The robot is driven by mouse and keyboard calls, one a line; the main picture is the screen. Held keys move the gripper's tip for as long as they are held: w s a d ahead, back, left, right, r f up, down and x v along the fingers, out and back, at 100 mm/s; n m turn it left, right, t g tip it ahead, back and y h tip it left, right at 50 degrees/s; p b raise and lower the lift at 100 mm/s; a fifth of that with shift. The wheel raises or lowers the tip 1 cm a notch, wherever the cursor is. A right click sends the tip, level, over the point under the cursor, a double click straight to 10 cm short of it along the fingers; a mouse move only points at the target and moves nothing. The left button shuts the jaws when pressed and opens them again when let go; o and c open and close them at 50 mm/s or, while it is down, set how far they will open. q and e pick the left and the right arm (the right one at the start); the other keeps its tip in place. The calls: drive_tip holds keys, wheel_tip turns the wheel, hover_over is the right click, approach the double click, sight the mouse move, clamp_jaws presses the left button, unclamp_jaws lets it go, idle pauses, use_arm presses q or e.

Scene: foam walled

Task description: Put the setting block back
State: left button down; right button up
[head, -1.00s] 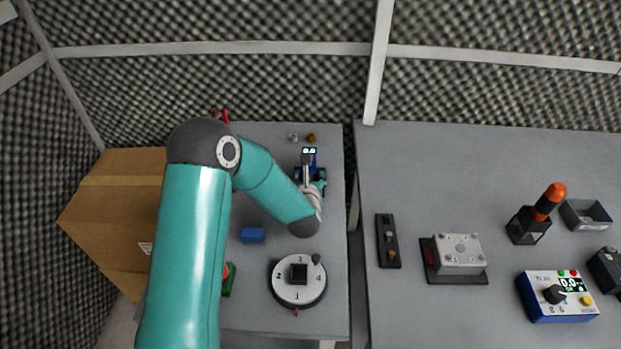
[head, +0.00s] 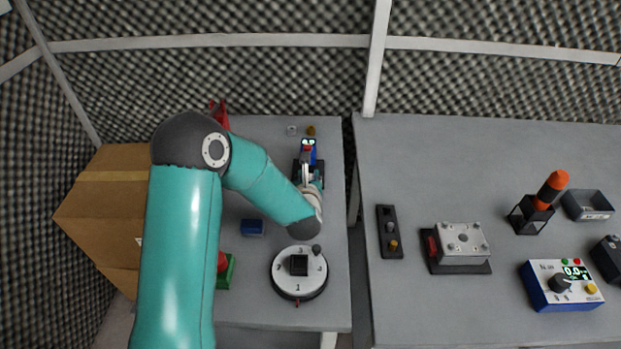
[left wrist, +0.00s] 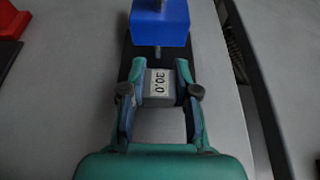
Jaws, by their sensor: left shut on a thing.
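The setting block (left wrist: 160,84) is a small grey block with "30.0" on its face. It shows in the left wrist view between the two fingers of my left gripper (left wrist: 160,92), which is shut on it. The block lies just in front of a blue gauge (left wrist: 160,25) with a thin stem, over a black base (left wrist: 133,60). I cannot tell whether the block touches the base. In the head view, my left gripper (head: 306,176) is in front of the blue gauge (head: 308,150) with its lit display; the block is not clear there. My right gripper is out of view.
A numbered round dial (head: 299,275), a blue block (head: 252,227) and a green-and-red item (head: 226,272) stand nearer on the left table. A cardboard box (head: 100,215) is at the left. The right table (head: 430,170) holds several devices, with clear space behind them.

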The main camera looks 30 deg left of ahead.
use_arm(q)
drive_tip(key=shift+s, duration=0.35)
drive_tip(key=c, duration=0.8)
unclamp_jaws()
drive_tip(key=shift+d, duration=0.1)
drive_tip(key=v, duration=1.1)
drive_tip(key=shift+s+d+r, duration=0.1)
drive_tip(key=shift+s+d, duration=0.15)
drive_tip(key=shift+s, duration=0.1)
